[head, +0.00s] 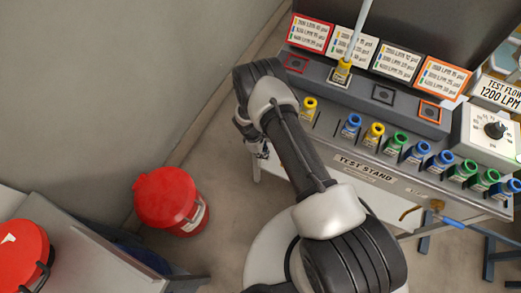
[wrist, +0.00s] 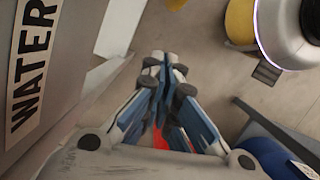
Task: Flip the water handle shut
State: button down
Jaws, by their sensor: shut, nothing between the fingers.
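A brass spout (head: 408,213) with a blue lever handle (head: 453,222) juts out below the front edge of the test stand (head: 365,168) in the head view. In the wrist view a WATER label (wrist: 30,65) is on a grey panel at the left; no handle can be made out there. My gripper (wrist: 161,62) is shut and empty, pointing over the floor to the right of that panel. In the head view my gripper (head: 260,152) is partly hidden behind my arm, at the stand's left end, well left of the blue handle.
Several coloured nozzles line the stand's front, and a yellow-ended hose (head: 342,72) is in a socket. A red bucket (head: 168,200) is on the floor at left. A red-topped object (head: 22,262) is at lower left. A blue container (wrist: 262,160) is at lower right in the wrist view.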

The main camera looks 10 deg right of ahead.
jog(key=shift+s+d+f, duration=0.1)
jog(key=shift+s+d, duration=0.2)
jog(key=shift+d, duration=0.3)
jog(key=shift+s+d+f, duration=0.1)
jog(key=shift+s+d, duration=0.2)
jog(key=shift+d, duration=0.35)
jog(key=shift+s+d+f, duration=0.1)
jog(key=shift+s+d, duration=0.2)
jog(key=shift+d, duration=0.3)
jog(key=shift+s, duration=0.1)
jog(key=shift+d+f, duration=0.15)
jog(key=shift+d, duration=0.05)
